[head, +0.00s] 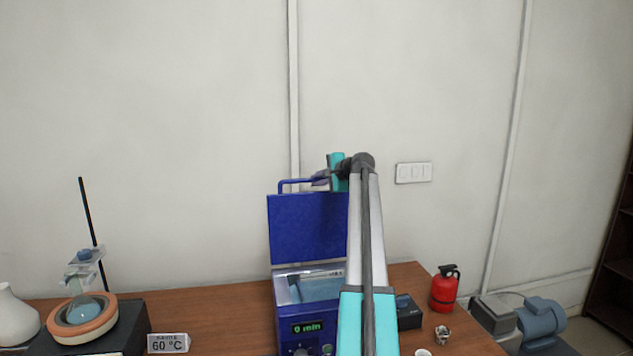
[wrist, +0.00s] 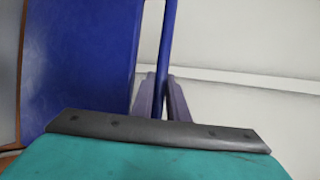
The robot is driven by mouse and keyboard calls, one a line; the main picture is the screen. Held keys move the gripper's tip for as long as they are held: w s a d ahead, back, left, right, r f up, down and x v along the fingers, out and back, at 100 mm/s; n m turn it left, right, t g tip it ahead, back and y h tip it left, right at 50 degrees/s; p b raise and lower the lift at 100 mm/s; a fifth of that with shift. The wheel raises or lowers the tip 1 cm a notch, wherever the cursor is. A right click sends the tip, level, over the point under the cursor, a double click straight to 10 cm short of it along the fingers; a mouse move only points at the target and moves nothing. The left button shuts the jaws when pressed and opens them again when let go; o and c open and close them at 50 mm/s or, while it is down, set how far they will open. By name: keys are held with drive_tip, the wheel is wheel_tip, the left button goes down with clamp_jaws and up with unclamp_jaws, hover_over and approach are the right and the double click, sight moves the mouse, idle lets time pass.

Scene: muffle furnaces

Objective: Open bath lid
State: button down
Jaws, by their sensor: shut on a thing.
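The blue bath (head: 308,325) stands on the wooden bench, with a green "0 min" display on its front. Its blue lid (head: 308,228) is up, standing roughly upright at the back, and the open basin (head: 314,287) shows below it. A blue bar handle (head: 298,183) runs along the lid's top edge. My gripper (head: 322,178) is at the right end of the handle, partly hidden by my arm. In the wrist view my gripper's fingers (wrist: 162,98) are closed around the handle bar (wrist: 166,50), beside the lid's face (wrist: 85,65).
On the left are a round-bottom flask (head: 83,309) in a heating mantle, a stand rod (head: 92,215) and a "60 °C" sign (head: 168,343). On the right are a red extinguisher (head: 444,291) and a blue motor pump (head: 541,319). The wall (head: 150,100) is close behind the lid.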

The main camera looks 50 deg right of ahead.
drive_tip(key=c, duration=1.7)
unclamp_jaws()
drive_tip(key=shift+w+a, duration=0.1)
drive_tip(key=shift+a, duration=0.05)
drive_tip(key=shift+c, duration=0.2)
drive_tip(key=shift+s+r, duration=0.2)
drive_tip(key=shift+s, duration=0.3)
drive_tip(key=b+v, duration=0.3)
drive_tip(key=v, duration=1)
drive_tip(key=shift+b, duration=0.35)
